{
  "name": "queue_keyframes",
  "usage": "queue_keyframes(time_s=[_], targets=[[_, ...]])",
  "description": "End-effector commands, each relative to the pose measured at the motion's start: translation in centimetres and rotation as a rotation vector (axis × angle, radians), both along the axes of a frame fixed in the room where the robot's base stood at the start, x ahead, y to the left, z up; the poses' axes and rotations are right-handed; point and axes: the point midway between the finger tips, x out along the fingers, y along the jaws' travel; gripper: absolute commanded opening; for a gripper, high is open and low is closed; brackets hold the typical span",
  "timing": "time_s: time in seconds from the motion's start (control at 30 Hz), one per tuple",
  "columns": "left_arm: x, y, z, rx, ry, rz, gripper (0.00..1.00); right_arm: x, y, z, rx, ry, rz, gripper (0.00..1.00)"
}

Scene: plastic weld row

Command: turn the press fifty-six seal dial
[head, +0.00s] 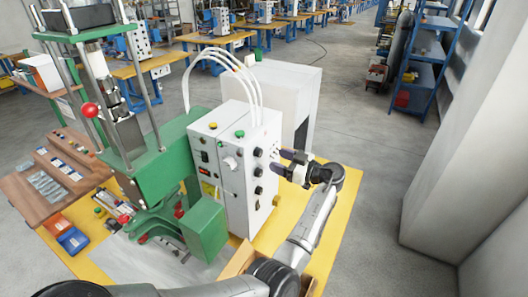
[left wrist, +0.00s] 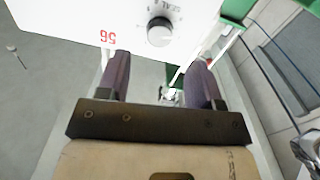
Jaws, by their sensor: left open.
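The seal dial (left wrist: 160,32) is a round dark-grey knob on a white panel of the press's control box. In the left wrist view the panel is upside down, with "SEAL" by the dial and a red "56" beside it. My left gripper (head: 286,163) is open, close to the right side of the white control box (head: 236,205) in the head view. In the left wrist view its two dark fingers (left wrist: 160,72) point toward the panel. The dial lies ahead of the gap between them, and nothing is held. I cannot tell its exact distance. My right gripper is not in view.
The green press (head: 168,165) stands left of the control box on a yellow-topped table (head: 333,226). Several black knobs (head: 258,171) line the box's side. White hoses (head: 222,60) arch above it. A white cabinet (head: 305,90) stands behind. Floor to the right is clear before a pale pillar (head: 460,150).

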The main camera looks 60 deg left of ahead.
Motion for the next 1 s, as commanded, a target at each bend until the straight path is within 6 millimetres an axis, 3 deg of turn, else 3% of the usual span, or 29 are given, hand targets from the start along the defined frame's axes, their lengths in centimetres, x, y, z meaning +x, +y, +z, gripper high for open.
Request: queue_keyframes(time_s=[0.2, 0.4, 0.87, 1.0], targets=[[-1.8, 3.1, 0.2, -0.001, 0.001, 0.002, 0.60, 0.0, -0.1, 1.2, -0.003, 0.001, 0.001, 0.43], [-2.7, 4.7, 0.1, -0.001, -0.001, 0.001, 0.60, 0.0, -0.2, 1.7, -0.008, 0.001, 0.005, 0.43], [-3.1, 5.4, 0.0, -0.001, 0.000, 0.000, 0.60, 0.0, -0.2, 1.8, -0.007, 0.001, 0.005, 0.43], [-3.1, 5.4, 0.0, -0.001, 0.000, 0.000, 0.48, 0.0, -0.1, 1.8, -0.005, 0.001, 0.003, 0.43]])
